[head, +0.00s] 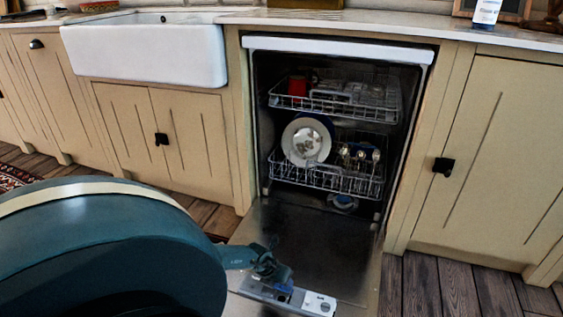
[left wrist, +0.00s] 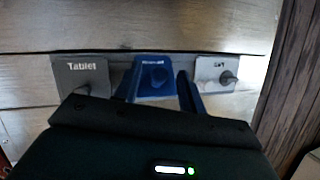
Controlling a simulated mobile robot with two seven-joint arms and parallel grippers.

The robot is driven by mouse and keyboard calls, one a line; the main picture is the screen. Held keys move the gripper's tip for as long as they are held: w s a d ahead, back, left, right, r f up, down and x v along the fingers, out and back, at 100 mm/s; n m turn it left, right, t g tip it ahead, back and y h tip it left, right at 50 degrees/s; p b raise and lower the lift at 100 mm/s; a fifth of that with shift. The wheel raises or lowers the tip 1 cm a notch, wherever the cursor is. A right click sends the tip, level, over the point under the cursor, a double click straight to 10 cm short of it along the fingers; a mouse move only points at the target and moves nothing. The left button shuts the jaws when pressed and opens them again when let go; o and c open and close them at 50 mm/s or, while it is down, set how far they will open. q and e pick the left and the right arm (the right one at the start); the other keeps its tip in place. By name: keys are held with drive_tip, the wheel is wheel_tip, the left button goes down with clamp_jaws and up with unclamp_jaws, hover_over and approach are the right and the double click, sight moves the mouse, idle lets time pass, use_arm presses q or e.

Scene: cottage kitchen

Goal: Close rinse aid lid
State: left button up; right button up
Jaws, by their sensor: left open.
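The rinse aid lid is a blue plate with a round knob (left wrist: 157,76) in the left wrist view, on the inner face of the lowered dishwasher door (head: 305,245). Its small label is too blurred to read surely, and I cannot tell how far it is tilted. My left gripper (left wrist: 156,88) is open, with one dark finger at each side of the blue lid and nothing between them that is clearly gripped. In the head view my left gripper (head: 272,272) is over the dispenser row and hides part of it. My right gripper is not in view.
A grey "Tablet" lid (left wrist: 82,72) and a pale lid with a knob (left wrist: 214,70) flank the blue one. Loaded upper (head: 340,100) and lower racks (head: 330,180) sit inside the dishwasher. Cabinets stand on both sides. Wooden floor (head: 460,290) is clear at right.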

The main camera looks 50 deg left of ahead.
use_arm(q)
drive_tip(key=shift+w+f, duration=0.1)
clamp_jaws()
idle(0.5)
